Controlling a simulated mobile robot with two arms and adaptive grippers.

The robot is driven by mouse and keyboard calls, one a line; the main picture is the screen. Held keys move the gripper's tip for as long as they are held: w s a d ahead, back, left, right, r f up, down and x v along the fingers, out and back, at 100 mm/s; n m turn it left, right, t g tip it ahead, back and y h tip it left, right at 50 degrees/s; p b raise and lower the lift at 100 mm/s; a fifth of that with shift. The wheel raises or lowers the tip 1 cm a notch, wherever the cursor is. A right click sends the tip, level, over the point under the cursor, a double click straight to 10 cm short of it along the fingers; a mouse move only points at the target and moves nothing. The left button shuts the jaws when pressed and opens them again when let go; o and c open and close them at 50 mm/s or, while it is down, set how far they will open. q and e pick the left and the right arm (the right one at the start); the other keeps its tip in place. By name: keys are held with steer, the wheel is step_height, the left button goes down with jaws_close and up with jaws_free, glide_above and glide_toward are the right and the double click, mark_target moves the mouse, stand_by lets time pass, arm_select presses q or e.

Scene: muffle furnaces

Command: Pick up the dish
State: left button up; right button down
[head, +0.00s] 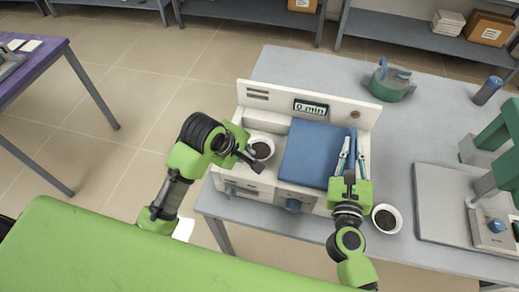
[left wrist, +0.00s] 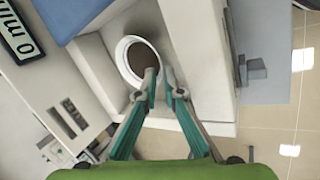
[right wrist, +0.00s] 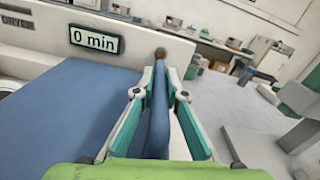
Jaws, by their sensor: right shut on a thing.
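A white dish (head: 261,148) with dark contents sits in the left part of the white furnace (head: 345,108), beside its blue panel (head: 312,152). The dish also shows in the left wrist view (left wrist: 132,60). My left gripper (head: 254,160) is at the dish's near rim, its fingertips (left wrist: 159,78) slightly apart with one overlapping the rim; contact is unclear. My right gripper (head: 347,150) is shut on a blue bar (right wrist: 159,105) at the right edge of the panel. A second white dish (head: 387,218) with dark contents stands on the table, right of the furnace.
The grey table (head: 420,130) holds a green device (head: 390,84) behind and a green-and-white apparatus (head: 490,185) at right. A dark cylinder (head: 488,90) stands at the back right. A purple table (head: 50,62) is at far left. Open floor lies between the tables.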

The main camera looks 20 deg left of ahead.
arm_select(q)
steer(key=shift+x, duration=0.8)
arm_select(e)
steer(key=shift+d, duration=0.15)
arm_select(q)
jaws_close()
steer(key=shift+r, duration=0.15)
step_height(320, 180, up, 22)
steer(key=shift+f, duration=0.25)
stand_by(0.6)
